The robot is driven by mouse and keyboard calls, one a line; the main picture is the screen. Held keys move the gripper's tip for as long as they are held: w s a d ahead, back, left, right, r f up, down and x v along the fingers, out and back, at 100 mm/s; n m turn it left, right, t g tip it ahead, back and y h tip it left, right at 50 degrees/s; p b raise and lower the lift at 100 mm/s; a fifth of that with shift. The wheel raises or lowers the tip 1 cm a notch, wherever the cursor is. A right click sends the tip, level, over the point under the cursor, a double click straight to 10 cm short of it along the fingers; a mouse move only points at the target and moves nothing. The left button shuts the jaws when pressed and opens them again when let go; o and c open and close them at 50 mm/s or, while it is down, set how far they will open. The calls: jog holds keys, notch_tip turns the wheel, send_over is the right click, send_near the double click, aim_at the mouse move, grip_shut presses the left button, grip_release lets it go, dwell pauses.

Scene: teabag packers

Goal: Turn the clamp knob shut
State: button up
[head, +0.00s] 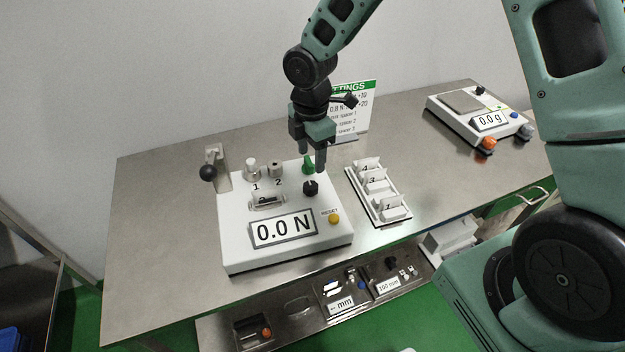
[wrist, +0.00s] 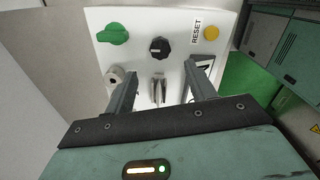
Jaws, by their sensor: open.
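The white force tester (head: 237,250) stands on the steel bench with a display reading 0.0 N. Its top carries a green knob (head: 309,167) and a black knob (head: 311,188); no label shows which is the clamp knob. In the wrist view the green knob (wrist: 113,33) has its grip roughly sideways, and the black knob (wrist: 159,48) has a pale pointer mark. My gripper (head: 312,161) is open and empty above the tester, close to both knobs. In the wrist view the black knob appears just beyond and between my fingertips (wrist: 160,68), with no contact visible.
Metal posts marked 1 and 2 (head: 251,169), a yellow RESET button (head: 334,218) and a lever with black ball (head: 208,173) are close by. A white slotted rack (head: 359,193) stands right of the tester, a settings sign (head: 356,112) behind, a scale (head: 455,118) farther right.

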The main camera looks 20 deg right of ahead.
aim_at(311, 185)
notch_tip(311, 185, down, 10)
jog(key=shift+a+r+p, duration=0.1)
jog(key=shift+r+p, duration=0.15)
jog(key=shift+p, duration=0.1)
jog(key=c, duration=1)
